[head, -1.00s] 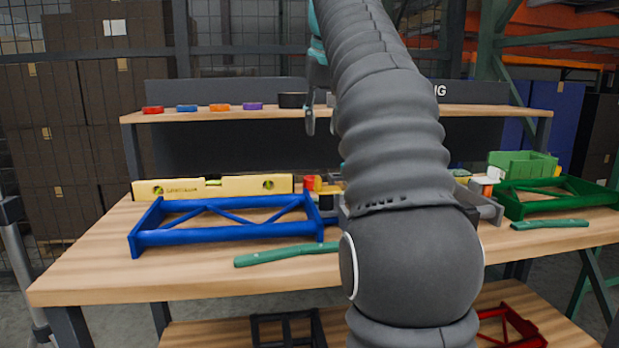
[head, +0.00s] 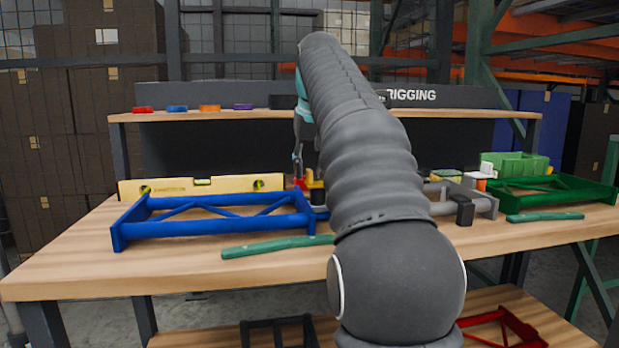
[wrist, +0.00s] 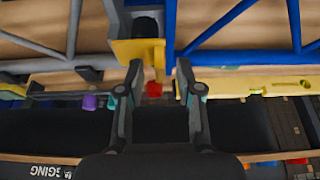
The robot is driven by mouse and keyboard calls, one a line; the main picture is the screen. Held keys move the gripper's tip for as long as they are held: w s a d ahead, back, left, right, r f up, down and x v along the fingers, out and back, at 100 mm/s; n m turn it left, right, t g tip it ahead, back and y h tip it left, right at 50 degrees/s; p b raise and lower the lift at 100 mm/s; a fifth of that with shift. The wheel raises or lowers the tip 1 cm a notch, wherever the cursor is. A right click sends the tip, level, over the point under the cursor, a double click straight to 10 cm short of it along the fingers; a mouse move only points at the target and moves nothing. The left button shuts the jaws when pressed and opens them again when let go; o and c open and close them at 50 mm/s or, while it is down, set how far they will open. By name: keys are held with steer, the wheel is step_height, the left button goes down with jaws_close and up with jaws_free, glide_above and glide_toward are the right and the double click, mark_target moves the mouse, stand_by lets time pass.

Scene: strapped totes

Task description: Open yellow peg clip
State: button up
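The yellow peg clip (head: 316,192) is at the back of the workbench, partly hidden behind my arm, with a small red part (head: 300,184) at its left. In the wrist view the yellow clip (wrist: 140,48) sits around a dark bar, beside the blue frame's end, and the red part (wrist: 154,89) shows between my fingers. My gripper (wrist: 160,70) is open. Its fingertips are apart at the clip's near edge, and I cannot tell whether they touch it. In the head view my gripper (head: 298,168) points down just above the clip.
A blue frame (head: 215,226) and a yellow level (head: 225,184) lie left of the clip. A grey frame (head: 478,203), green frame (head: 560,192) and green bin (head: 515,165) are at the right. Teal handles lie along the front. A shelf (head: 200,115) with coloured rolls spans the back.

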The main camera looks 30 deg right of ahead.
steer(key=shift+w+f, duration=0.15)
steer(key=shift+f, duration=0.2)
jaws_close()
steer(key=shift+r, duration=0.1)
